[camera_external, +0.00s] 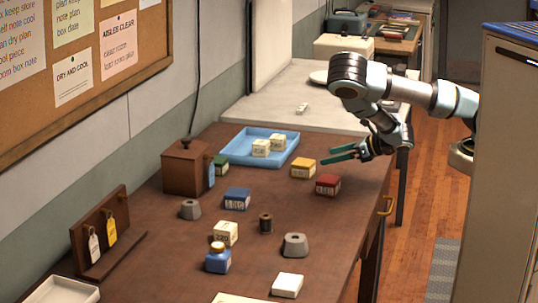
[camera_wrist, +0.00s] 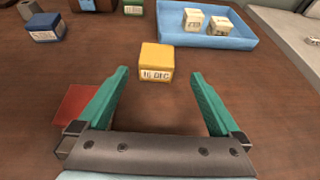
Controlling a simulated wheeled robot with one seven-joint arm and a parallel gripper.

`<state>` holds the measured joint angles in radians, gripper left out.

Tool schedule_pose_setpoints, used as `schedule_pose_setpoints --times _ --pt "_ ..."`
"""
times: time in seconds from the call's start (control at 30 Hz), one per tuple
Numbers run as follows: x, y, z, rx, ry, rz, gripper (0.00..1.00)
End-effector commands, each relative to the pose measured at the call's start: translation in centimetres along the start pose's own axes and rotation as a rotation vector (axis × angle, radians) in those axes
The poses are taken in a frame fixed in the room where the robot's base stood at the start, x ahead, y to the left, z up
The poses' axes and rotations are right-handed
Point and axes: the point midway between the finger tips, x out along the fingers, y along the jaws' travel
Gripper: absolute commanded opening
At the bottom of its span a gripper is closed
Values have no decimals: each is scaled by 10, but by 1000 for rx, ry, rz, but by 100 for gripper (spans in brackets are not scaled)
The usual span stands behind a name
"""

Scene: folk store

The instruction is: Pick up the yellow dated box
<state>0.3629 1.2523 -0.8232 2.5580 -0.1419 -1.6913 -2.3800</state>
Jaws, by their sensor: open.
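The yellow dated box (camera_external: 303,168) sits on the brown table, between the blue tray and the red box. In the wrist view the yellow box (camera_wrist: 156,60) shows a white label reading "16 DEC". My gripper (camera_external: 342,154) is open and empty, its green fingers to the right of and above the yellow box in the external view. In the wrist view my gripper (camera_wrist: 162,75) has its fingers spread, with the yellow box just beyond the tips, nearer the left finger. The fingers do not appear to touch it.
A red box (camera_external: 327,185) stands close by; its top (camera_wrist: 80,104) is partly hidden by my left finger. A blue tray (camera_wrist: 180,38) holds two cream boxes behind. A blue box (camera_wrist: 45,27) is at the left.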

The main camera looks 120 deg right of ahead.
Motion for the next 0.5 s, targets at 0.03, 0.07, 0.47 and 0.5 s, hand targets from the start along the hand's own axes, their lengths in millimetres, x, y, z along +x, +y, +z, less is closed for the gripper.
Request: schedule_pose_setpoints --times 0.03,0.07,0.47,0.5 --pt "5 1 -3 -4 -3 3 100" --pt "8 1 -4 -4 -4 4 100" --pt "47 1 1 -1 -1 2 100" --pt "50 1 1 -1 -1 1 100"
